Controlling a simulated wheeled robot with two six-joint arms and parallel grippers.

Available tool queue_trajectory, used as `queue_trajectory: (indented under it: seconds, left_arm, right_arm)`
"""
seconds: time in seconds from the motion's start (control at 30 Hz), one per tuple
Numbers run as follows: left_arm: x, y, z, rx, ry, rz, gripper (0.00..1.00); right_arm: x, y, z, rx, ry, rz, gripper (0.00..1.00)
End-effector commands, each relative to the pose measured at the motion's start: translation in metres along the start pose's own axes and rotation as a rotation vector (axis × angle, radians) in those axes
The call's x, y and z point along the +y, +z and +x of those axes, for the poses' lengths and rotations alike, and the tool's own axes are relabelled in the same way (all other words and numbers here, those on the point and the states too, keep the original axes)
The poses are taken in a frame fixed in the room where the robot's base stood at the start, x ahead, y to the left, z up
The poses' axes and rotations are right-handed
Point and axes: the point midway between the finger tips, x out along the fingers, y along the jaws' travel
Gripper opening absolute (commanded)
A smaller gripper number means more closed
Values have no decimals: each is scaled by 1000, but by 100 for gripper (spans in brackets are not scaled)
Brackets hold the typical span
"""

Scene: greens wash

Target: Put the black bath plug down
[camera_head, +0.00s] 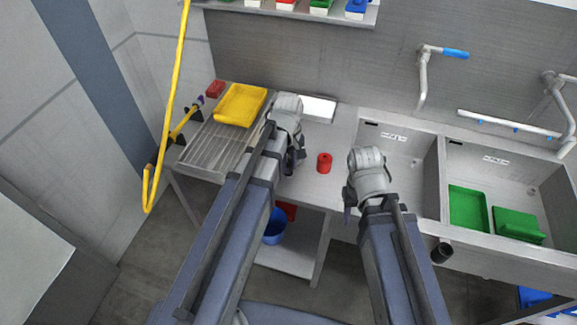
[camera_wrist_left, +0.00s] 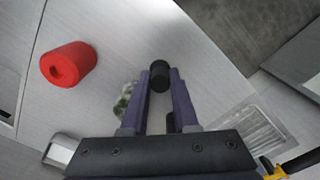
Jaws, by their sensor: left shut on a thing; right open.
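My left gripper (camera_head: 294,162) is shut on the black bath plug (camera_wrist_left: 160,75), held between the fingertips in the left wrist view. The plug is over the steel counter (camera_wrist_left: 120,30), close to its front edge; I cannot tell whether it touches the surface. In the head view the plug is hard to make out beside the gripper. My right gripper (camera_head: 349,200) is open over the front of the sink area, right of a red cylinder (camera_head: 324,163).
A yellow tray (camera_head: 240,104) lies on the ribbed drainboard (camera_head: 205,148) at left. Green trays (camera_head: 468,208) sit in the right sink basin. A mottled grey-green thing (camera_wrist_left: 122,105) is partly hidden by a finger. A blue bucket (camera_head: 274,228) stands under the counter.

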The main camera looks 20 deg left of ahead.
Motion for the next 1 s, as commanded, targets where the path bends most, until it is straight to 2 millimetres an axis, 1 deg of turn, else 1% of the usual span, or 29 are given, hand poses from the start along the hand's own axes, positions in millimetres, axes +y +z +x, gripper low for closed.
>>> queue_trajectory:
  seconds: [0.17,0.2,0.43,0.77,0.87,1.0]
  left_arm:
    - [0,0,5,0,0,0,0]
    - [0,0,3,0,0,0,32]
    - [0,0,3,0,0,0,58]
    - [0,0,1,0,0,0,58]
    - [0,0,-4,0,0,0,58]
    - [0,0,-15,0,0,0,58]
  right_arm:
    - [0,0,5,0,0,0,50]
    - [0,0,3,0,0,0,50]
    - [0,0,3,0,0,0,50]
    - [0,0,1,0,0,0,50]
    - [0,0,-4,0,0,0,50]
    - [1,1,-15,0,0,0,50]
